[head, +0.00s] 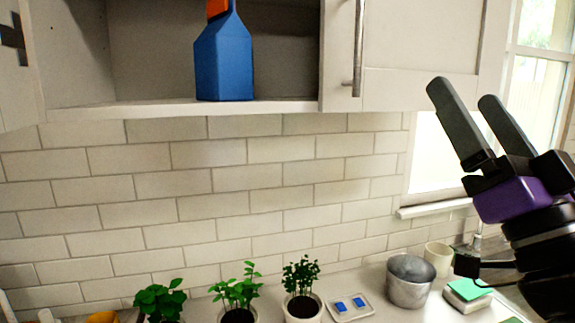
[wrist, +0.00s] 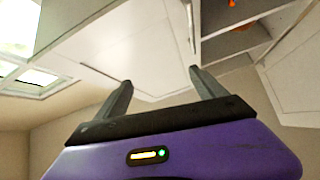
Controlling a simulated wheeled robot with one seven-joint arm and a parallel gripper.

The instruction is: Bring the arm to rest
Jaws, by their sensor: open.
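My gripper (head: 462,98) is raised at the right of the head view, in front of the window and beside the closed cabinet door. Its two grey fingers point up and to the left and stand apart with nothing between them. In the wrist view my gripper (wrist: 157,86) also shows open and empty, its fingers toward the underside of the cabinets. My purple wrist body shows below the fingers.
A blue spray bottle (head: 224,62) with an orange top stands in the open wall cabinet (head: 150,108). A closed cabinet door (head: 425,88) has a vertical handle. Potted plants (head: 302,303), a metal pot (head: 410,282) and a white cup (head: 438,258) stand on the counter below.

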